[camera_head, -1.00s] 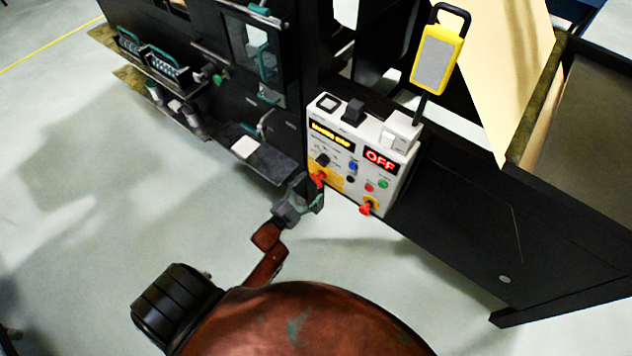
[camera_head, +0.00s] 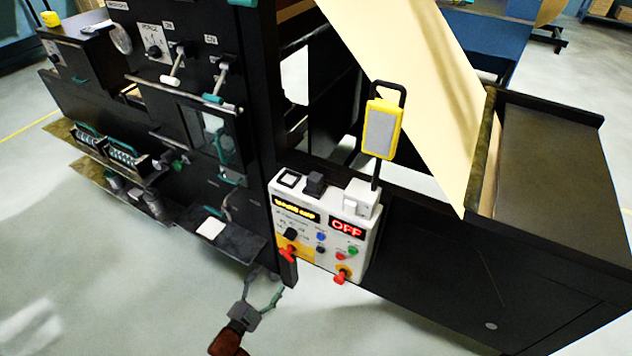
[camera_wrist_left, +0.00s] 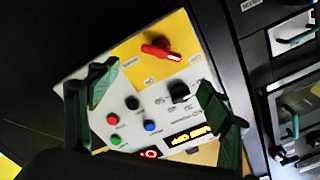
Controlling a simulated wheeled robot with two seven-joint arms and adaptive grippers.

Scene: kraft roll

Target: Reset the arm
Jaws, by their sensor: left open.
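My left gripper (camera_head: 264,294) is open and empty in the head view, at the lower left of the white control box (camera_head: 336,262). The box carries an orange lit strip, a red OFF display (camera_head: 347,228), coloured buttons, a black knob and two red handles. The left wrist view shows my left gripper (camera_wrist_left: 155,105) with its dark green fingers spread on either side of the panel (camera_wrist_left: 150,92). A red rotary handle (camera_wrist_left: 160,48) on a yellow plate and a black knob (camera_wrist_left: 180,91) show there. My right gripper is not in view.
A black machine frame (camera_head: 430,235) stands behind and right of the box. A yellow-framed grey device (camera_head: 379,130) stands above the box. A tan paper sheet (camera_head: 410,80) slopes down behind it. Shelves (camera_head: 120,160) jut out at left. The floor (camera_head: 130,290) at lower left is clear.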

